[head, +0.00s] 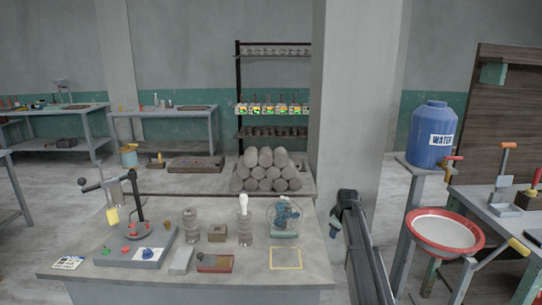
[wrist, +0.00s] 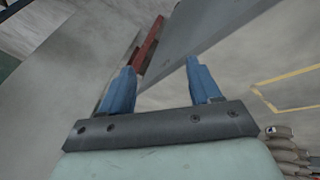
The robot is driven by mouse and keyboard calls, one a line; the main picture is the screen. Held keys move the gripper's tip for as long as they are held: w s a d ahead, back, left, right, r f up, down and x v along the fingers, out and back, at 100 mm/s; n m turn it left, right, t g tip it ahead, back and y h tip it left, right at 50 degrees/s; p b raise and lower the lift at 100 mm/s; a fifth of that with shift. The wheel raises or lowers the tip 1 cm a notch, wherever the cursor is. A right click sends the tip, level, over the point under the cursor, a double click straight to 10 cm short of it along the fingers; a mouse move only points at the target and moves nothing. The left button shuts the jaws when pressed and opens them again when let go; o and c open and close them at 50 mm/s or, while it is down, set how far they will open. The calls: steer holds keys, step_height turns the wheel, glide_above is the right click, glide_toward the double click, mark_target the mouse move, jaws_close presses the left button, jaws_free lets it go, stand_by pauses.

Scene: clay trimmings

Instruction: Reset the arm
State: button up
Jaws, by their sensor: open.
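My gripper (wrist: 158,66) shows in the wrist view with its two blue fingers spread apart and nothing between them. A grey surface and part of a long reddish-brown bar (wrist: 150,45) lie beyond the fingertips. I cannot make out my gripper in the head view. The grey worktable (head: 215,280) there holds a black lever tool (head: 136,215) on a grey base, stacked clay-coloured discs (head: 191,225), a white-topped stack (head: 244,222), a glass-like globe (head: 285,216) with blue inside, and an empty yellow square outline (head: 286,258).
A pile of clay cylinders (head: 265,170) lies behind the table, before a shelf rack (head: 238,95). A concrete pillar (head: 345,110) stands right of centre. At right are a blue water barrel (head: 432,135) and a red-rimmed basin (head: 445,230). Floor shows between the benches.

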steer(key=s+d+f, duration=0.4)
steer(key=s+a+f+m+g, duration=0.2)
steer(key=s+a+f+g, duration=0.1)
steer(key=s+f, duration=0.95)
steer(key=s+a+f+m+g, duration=0.2)
steer(key=s+a+f+m, duration=0.15)
steer(key=s+f, duration=0.85)
steer(key=s+a+f+m+g, duration=0.1)
steer(key=s+a+f+g, duration=0.45)
steer(key=s, duration=1.05)
steer(key=s+f+m, duration=0.1)
steer(key=s+f, duration=0.2)
steer(key=s, duration=0.4)
steer(key=s+a+f+m+g, duration=0.1)
steer(key=s+f, duration=0.3)
steer(key=s, duration=0.4)
steer(key=s+f+m, duration=0.1)
steer(key=s+f, duration=0.3)
steer(key=s, duration=0.4)
steer(key=shift+s+a, duration=0.15)
steer(key=shift+a, duration=0.15)
steer(key=shift+c, duration=0.3)
